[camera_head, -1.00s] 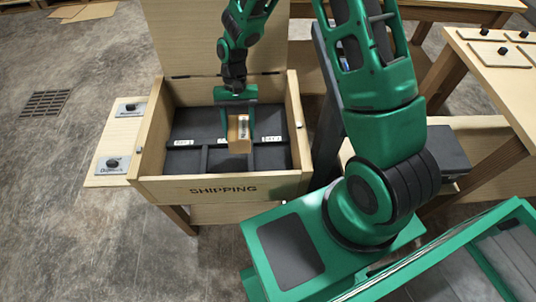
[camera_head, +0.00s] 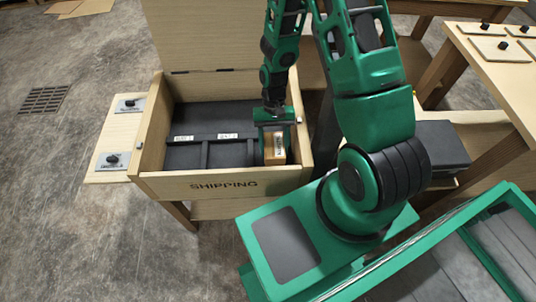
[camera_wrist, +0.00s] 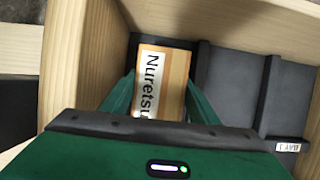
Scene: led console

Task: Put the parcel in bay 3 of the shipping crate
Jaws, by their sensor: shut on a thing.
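The parcel (camera_head: 275,152) is a small tan box with a white label; in the wrist view the parcel (camera_wrist: 163,75) shows the printed letters "Nuretsu". My gripper (camera_head: 274,133) is shut on it, with a green finger on either side (camera_wrist: 155,98). The shipping crate (camera_head: 222,186) is a wooden box with its lid raised and dark dividers inside. The parcel is over or in the rightmost bay, near the right wall; whether it touches the floor I cannot tell. Two bay labels show to its left; the rightmost one is hidden in the head view.
Two small latch plates (camera_head: 113,161) sit on a side board left of the crate. My base is at the lower right. A wooden table (camera_head: 495,70) with tiles stands at the right. A floor grate (camera_head: 44,99) lies far left.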

